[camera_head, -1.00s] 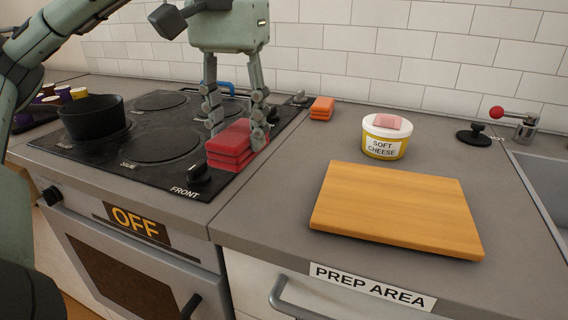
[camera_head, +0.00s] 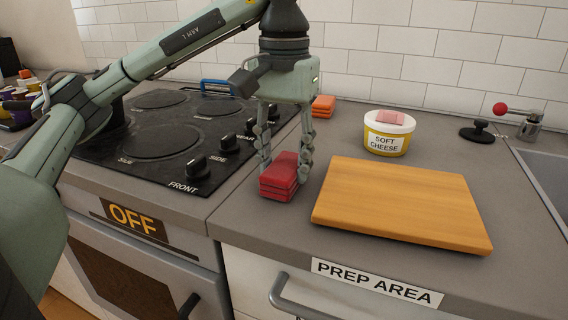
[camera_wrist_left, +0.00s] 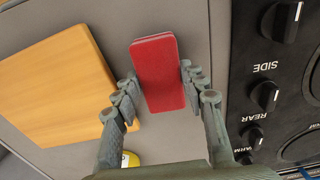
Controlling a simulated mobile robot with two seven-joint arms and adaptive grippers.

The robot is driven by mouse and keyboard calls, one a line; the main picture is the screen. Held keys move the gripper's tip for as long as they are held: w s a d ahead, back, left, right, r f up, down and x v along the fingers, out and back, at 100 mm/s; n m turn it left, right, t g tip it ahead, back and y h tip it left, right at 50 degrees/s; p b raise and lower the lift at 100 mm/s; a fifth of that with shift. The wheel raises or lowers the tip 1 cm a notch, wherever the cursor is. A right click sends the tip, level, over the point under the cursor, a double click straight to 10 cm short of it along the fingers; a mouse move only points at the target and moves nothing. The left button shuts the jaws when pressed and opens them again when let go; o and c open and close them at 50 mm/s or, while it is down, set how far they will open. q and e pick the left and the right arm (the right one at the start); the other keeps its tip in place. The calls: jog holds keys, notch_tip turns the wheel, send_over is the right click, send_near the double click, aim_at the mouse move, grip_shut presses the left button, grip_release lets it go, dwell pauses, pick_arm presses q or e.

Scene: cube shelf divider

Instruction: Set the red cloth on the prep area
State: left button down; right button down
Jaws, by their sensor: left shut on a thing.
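The red cloth (camera_head: 280,177) is a folded, layered stack. My left gripper (camera_head: 284,182) is shut on it, with one finger on each side, over the grey counter between the stove and the wooden board. In the left wrist view the red cloth (camera_wrist_left: 158,74) sits between the two fingers of my left gripper (camera_wrist_left: 158,88). I cannot tell whether the cloth touches the counter. The prep area label (camera_head: 376,282) is on the counter's front edge, below the board. My right gripper is not in view.
A wooden board (camera_head: 400,208) lies on the counter right of the cloth. A soft cheese tub (camera_head: 386,140) with a pink piece on top stands behind it. An orange folded stack (camera_head: 323,106) is at the back. The black stove (camera_head: 150,150) is left, a sink (camera_head: 545,165) right.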

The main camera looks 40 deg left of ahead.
aim_at(284, 166)
pick_arm(q)
jog(key=shift+f, duration=0.1)
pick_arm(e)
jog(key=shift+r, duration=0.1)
pick_arm(q)
jog(key=shift+f, duration=0.1)
jog(key=c, duration=0.9)
grip_release()
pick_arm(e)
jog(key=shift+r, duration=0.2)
pick_arm(q)
jog(key=shift+r, duration=0.4)
notch_tip(284, 166, up, 6)
jog(key=shift+f+p, duration=0.25)
jog(key=shift+p, duration=0.8)
jog(key=shift+r, duration=3.05)
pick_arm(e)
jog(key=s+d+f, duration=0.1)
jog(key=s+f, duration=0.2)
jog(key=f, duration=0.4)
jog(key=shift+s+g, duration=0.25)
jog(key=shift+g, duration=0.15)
